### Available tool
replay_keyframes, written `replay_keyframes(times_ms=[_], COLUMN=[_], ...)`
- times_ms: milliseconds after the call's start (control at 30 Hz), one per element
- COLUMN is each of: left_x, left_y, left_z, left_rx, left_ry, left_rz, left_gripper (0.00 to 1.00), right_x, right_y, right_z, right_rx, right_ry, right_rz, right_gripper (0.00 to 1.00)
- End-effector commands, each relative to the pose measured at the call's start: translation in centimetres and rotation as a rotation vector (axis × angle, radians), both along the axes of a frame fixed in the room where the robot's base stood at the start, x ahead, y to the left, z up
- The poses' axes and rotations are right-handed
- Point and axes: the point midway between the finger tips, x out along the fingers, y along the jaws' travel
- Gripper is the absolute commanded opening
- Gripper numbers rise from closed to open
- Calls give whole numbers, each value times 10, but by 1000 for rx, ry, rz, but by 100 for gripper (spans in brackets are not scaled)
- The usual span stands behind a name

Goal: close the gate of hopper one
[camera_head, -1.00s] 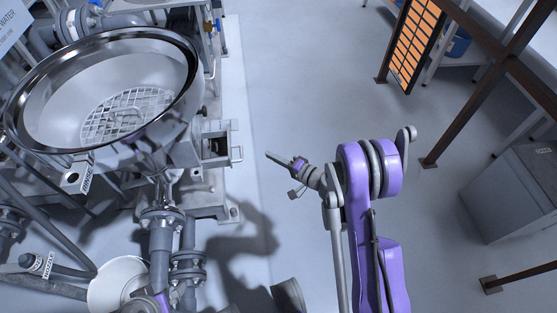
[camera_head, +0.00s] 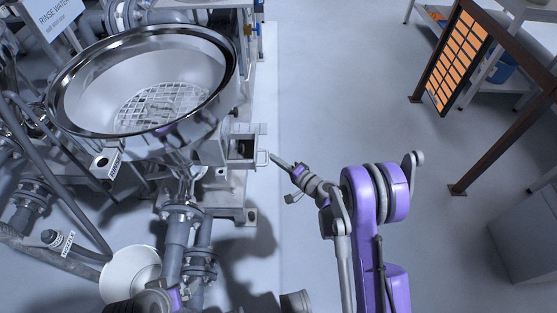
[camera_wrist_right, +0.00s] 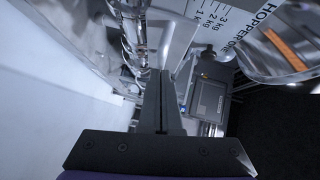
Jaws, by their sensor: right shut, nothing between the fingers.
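The hopper is a large steel bowl (camera_head: 75,112) with a wire grate inside, at the upper left of the head view. A boxy gate housing (camera_head: 212,150) sits below its right side. A pale frame with a dark opening and a small handle (camera_head: 262,159) juts out of it to the right. My right gripper (camera_head: 273,156) is shut and empty, its tips just right of the handle; contact cannot be told.
Pipes (camera_head: 180,235) and a white bucket (camera_head: 130,270) stand below the hopper. An orange-panelled rack (camera_head: 458,57) and brown posts (camera_head: 480,160) stand at the right, with a grey cabinet (camera_head: 525,235). The floor between hopper and posts is clear.

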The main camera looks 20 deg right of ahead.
Motion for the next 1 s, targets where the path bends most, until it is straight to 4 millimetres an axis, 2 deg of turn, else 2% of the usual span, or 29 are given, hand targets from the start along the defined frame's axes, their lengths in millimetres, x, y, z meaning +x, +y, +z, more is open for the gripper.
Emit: replay_keyframes(times_ms=[200,367,800,1000], left_x=[0,1,1,0], left_y=[0,0,0,0], left_z=[-3,-4,-4,-2], left_rx=[0,0,0,0], left_ry=[1,1,1,1], left_rz=[0,0,0,0], left_gripper=[100,100,100,100], right_x=[13,19,20,21], right_y=[49,70,74,64], right_z=[-1,0,0,4], right_rx=[1,2,2,1], right_ry=[0,0,-1,0], right_rz=[9,6,11,8], right_gripper=[0,0,0,0])
